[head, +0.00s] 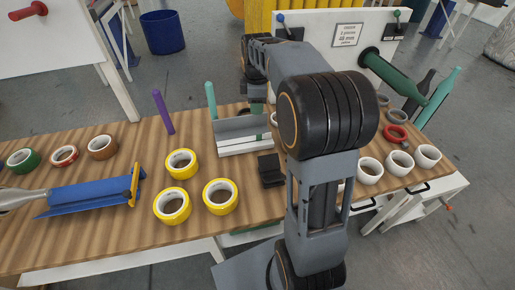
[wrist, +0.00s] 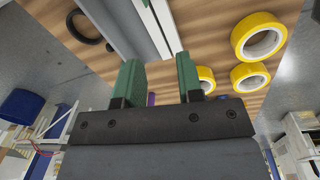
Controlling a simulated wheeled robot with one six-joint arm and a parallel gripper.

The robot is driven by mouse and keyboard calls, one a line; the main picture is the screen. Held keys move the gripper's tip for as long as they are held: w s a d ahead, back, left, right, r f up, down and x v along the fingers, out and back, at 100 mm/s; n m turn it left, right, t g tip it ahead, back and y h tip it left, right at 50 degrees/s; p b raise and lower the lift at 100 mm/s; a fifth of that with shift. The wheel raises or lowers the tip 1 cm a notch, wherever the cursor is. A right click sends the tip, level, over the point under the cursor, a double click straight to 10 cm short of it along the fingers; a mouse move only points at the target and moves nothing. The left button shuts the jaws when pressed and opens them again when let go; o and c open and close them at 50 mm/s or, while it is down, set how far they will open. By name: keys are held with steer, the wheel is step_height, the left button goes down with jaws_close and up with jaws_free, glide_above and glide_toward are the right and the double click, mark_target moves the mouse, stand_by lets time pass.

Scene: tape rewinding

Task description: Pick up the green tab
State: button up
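My gripper shows in the wrist view (wrist: 158,62) with its two green fingers spread apart and nothing between them. In the head view my gripper (head: 257,94) is small and partly hidden by my arm, above the grey trough on the table. I cannot tell for sure which thing is the green tab. An upright teal-green peg (head: 210,98) stands at the back edge of the table, left of my gripper and apart from it. A small green knob (head: 397,15) sits on top of the white sign board.
A grey and white trough (head: 245,137) lies under my gripper. Yellow tape rolls (head: 181,164), a blue holder (head: 92,196) and a purple peg (head: 163,110) are left of it. A dark green spindle (head: 392,74) juts from the board.

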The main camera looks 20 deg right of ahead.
step_height(320, 180, down, 5)
steer(key=w+d+n+b, duration=0.1)
steer(key=w+d+n, duration=0.1)
steer(key=w, duration=0.1)
glide_above(259, 135)
steer(key=shift+n+g, duration=0.3)
step_height(259, 135, down, 6)
steer(key=shift+f+b, duration=0.2)
steer(key=shift+b, duration=0.1)
steer(key=shift+w+f, duration=0.15)
steer(key=shift+f, duration=3)
steer(key=shift+c, duration=0.4)
jaws_close()
